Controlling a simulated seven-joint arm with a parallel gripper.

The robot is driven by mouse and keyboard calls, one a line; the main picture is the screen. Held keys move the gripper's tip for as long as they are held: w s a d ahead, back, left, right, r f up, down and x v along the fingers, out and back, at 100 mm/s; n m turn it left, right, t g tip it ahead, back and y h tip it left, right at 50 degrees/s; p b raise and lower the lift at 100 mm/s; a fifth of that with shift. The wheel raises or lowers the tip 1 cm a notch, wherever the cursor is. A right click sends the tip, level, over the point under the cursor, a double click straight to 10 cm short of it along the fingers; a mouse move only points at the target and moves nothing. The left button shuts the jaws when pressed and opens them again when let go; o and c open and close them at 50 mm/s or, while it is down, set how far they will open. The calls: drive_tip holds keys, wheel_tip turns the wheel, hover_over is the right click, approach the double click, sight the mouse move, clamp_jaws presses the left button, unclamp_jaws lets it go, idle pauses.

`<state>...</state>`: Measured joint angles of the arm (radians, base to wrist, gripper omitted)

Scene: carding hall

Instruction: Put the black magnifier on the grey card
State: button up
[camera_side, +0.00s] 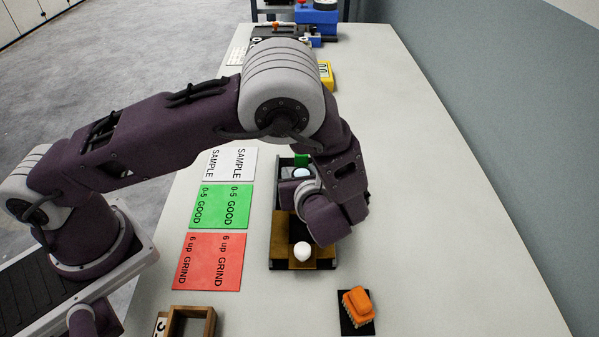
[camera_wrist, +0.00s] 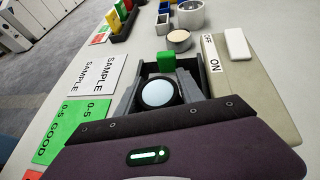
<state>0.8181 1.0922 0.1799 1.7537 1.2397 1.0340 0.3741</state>
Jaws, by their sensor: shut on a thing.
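The black magnifier, a dark ring around a pale lens (camera_wrist: 158,92), shows between my fingers in the wrist view. In the side view its pale lens (camera_side: 302,173) shows just left of my wrist. My gripper (camera_wrist: 160,88) is shut on it; its fingertips are mostly hidden by my wrist in the side view. The pale grey card marked SAMPLE (camera_side: 229,163) lies flat to the left of my gripper, with nothing on it. It also shows at left in the wrist view (camera_wrist: 95,72). Whether the magnifier touches what is under it I cannot tell.
A green card (camera_side: 221,206) and a red card (camera_side: 209,262) lie nearer than the SAMPLE card. A dark and brown fixture with a white knob (camera_side: 302,250) stands below my wrist. A green block (camera_wrist: 166,62) is just beyond the lens. An orange brush (camera_side: 357,306) lies at front right.

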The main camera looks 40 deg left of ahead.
drive_tip(key=shift+f, duration=0.1)
drive_tip(key=o, duration=1.4)
